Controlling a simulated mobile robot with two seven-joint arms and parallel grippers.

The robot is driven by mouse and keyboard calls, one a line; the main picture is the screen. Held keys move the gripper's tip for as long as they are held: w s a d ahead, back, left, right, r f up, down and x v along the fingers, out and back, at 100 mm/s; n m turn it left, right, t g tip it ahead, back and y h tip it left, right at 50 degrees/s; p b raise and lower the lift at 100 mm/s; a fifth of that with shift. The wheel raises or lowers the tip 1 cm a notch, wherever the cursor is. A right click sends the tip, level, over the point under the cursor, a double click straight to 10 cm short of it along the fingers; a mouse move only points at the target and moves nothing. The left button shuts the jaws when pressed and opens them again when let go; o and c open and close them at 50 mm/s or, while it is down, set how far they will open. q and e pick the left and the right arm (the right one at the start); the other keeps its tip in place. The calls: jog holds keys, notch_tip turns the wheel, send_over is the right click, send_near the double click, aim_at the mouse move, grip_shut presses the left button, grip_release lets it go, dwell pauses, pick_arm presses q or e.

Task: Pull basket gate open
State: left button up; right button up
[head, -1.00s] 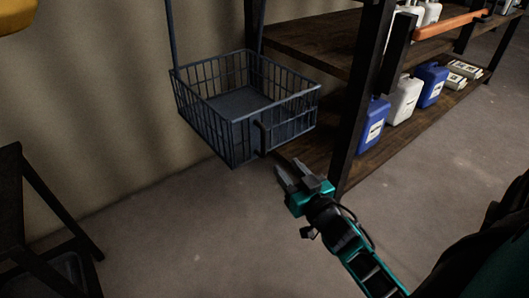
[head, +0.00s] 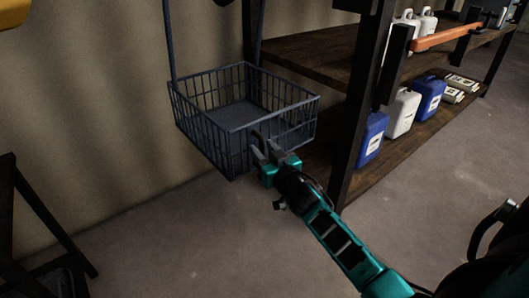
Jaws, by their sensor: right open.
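The blue-grey wire basket (head: 205,128) hangs from two uprights near the wall, left of the shelf. Its front right side is the gate (head: 292,128), which looks closed, with a dark upright handle (head: 257,138) near its left end. My right gripper (head: 264,152) is at the handle, its fingers open and pointing up at it. The fingertips overlap the lower part of the handle in the head view. I cannot tell whether they touch it or straddle it. My left gripper is not in view.
A wooden shelf rack (head: 350,130) with a dark post stands close to the right of the basket. Blue jugs (head: 371,137) and a white jug (head: 402,113) stand on its lower board. A dark frame (head: 45,225) is at lower left. The floor below the basket is clear.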

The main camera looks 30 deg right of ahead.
jog(key=shift+c, duration=0.3)
grip_shut()
dwell(0.4)
